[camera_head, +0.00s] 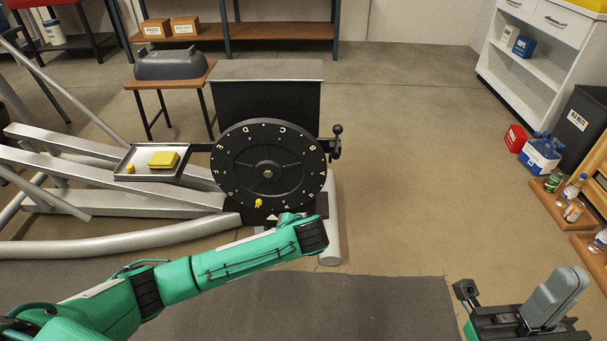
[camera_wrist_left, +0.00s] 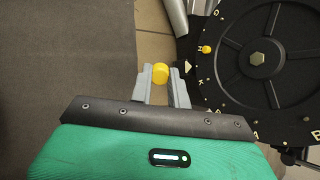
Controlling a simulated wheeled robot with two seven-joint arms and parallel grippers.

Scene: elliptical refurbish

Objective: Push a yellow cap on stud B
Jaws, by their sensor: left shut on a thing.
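The black dial (camera_head: 232,178) with yellow letters stands upright in the middle of the head view. Letter B (camera_head: 304,147) is at its upper right. A yellow cap (camera_head: 258,203) sits near the dial's lower rim; it also shows in the left wrist view (camera_wrist_left: 206,49). My left gripper (camera_wrist_left: 161,80) is shut on another yellow cap (camera_wrist_left: 160,73), apart from the dial in that view. In the head view its fingers are hidden behind my arm, below the dial. My right gripper (camera_head: 560,290) is at the lower right, away from the dial; its finger gap is unclear.
A metal tray (camera_head: 140,177) left of the dial holds a yellow block (camera_head: 163,159) and a small yellow piece (camera_head: 130,169). A black knob lever (camera_head: 336,143) projects right of the dial. Silver machine rails (camera_head: 100,178) fill the left.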

